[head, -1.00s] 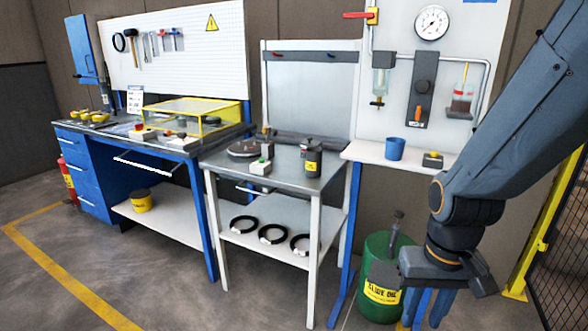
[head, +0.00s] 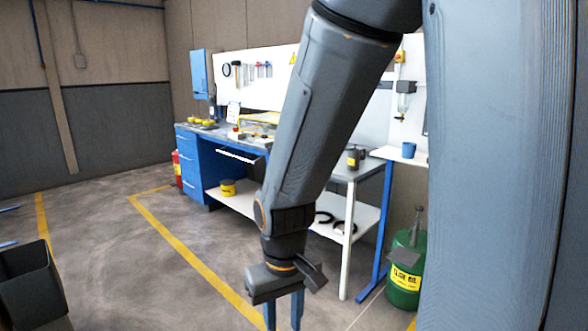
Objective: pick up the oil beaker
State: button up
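A small blue beaker (head: 408,149) stands upright on the white shelf (head: 392,155) below the wall panel at the right. A dark can with a yellow label (head: 354,158) stands on the metal table to its left. I cannot tell for sure which is the oil beaker; the blue one is beaker-shaped. My gripper (head: 283,316) points down in the foreground, low and well apart from both. Its two blue fingers are spread with a visible gap and nothing between them. The fingertips are cut off by the lower edge.
A green oil drum (head: 406,272) stands on the floor below the shelf. A blue workbench (head: 194,169) stands at the back left, with a yellow bucket (head: 228,188) on its lower shelf. A dark bin (head: 32,287) is at the lower left. The floor between is clear.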

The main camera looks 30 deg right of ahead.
aim_at(353, 163)
jog(key=i, duration=1.85)
jog(key=z, duration=1.55)
jog(key=i, duration=0.8)
jog(key=z, duration=1.05)
jog(key=i, duration=0.2)
jog(key=z, duration=0.2)
